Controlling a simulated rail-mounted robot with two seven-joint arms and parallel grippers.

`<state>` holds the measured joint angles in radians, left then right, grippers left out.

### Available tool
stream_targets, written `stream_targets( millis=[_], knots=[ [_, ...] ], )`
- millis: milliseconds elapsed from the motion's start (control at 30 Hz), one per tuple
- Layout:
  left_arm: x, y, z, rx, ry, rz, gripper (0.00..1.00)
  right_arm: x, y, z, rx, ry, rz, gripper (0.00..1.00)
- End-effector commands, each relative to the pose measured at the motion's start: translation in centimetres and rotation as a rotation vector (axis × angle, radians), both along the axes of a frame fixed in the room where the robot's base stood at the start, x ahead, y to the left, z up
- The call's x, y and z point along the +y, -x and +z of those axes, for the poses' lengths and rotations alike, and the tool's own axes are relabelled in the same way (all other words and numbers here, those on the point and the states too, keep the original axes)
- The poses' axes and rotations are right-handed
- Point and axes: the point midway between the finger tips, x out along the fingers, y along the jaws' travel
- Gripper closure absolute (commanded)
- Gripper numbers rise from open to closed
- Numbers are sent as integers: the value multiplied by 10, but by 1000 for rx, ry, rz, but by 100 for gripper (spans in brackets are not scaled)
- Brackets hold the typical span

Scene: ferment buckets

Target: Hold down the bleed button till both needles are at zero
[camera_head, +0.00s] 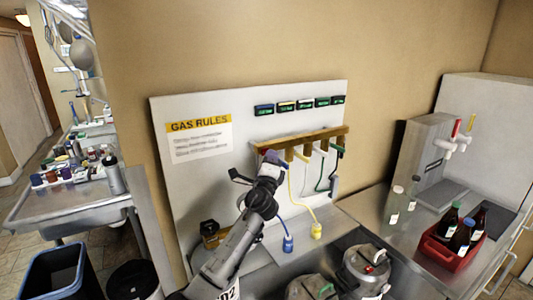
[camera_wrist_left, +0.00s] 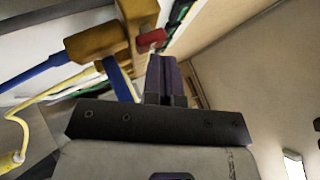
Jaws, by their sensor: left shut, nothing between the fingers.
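My left gripper (camera_head: 272,157) is shut and empty at the left end of the wooden-brown rail on the white wall board. In the left wrist view its dark fingers (camera_wrist_left: 163,75) are together, just right of and below a small red knob (camera_wrist_left: 151,40). The knob sticks out from a brass-coloured block (camera_wrist_left: 97,43). I cannot tell whether the fingers touch it. The knob may be the bleed button; no label shows. In the head view the gripper hides this end of the rail. I see no readable needles in either view. My right gripper is not in view.
Several dark display boxes (camera_head: 308,103) sit above the rail (camera_head: 315,134). A blue hose (camera_head: 288,243) and a yellow hose (camera_head: 316,229) hang below it. Metal kegs (camera_head: 365,270) stand underneath. A red crate (camera_head: 437,250) of bottles sits on the right counter.

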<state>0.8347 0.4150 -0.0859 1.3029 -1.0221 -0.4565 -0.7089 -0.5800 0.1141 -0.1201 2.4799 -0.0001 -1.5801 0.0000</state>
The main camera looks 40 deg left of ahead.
Motion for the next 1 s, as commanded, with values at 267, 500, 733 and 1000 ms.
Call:
stream_targets(
  millis=[267,500,733,1000],
  knots=[
    [-13,5,1,1,1,0,100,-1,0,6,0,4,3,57],
    [-15,5,0,0,0,0,100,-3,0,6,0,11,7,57],
    [-19,6,1,0,0,-1,100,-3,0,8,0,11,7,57],
    [-43,15,1,0,1,-1,100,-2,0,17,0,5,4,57]
  ],
)
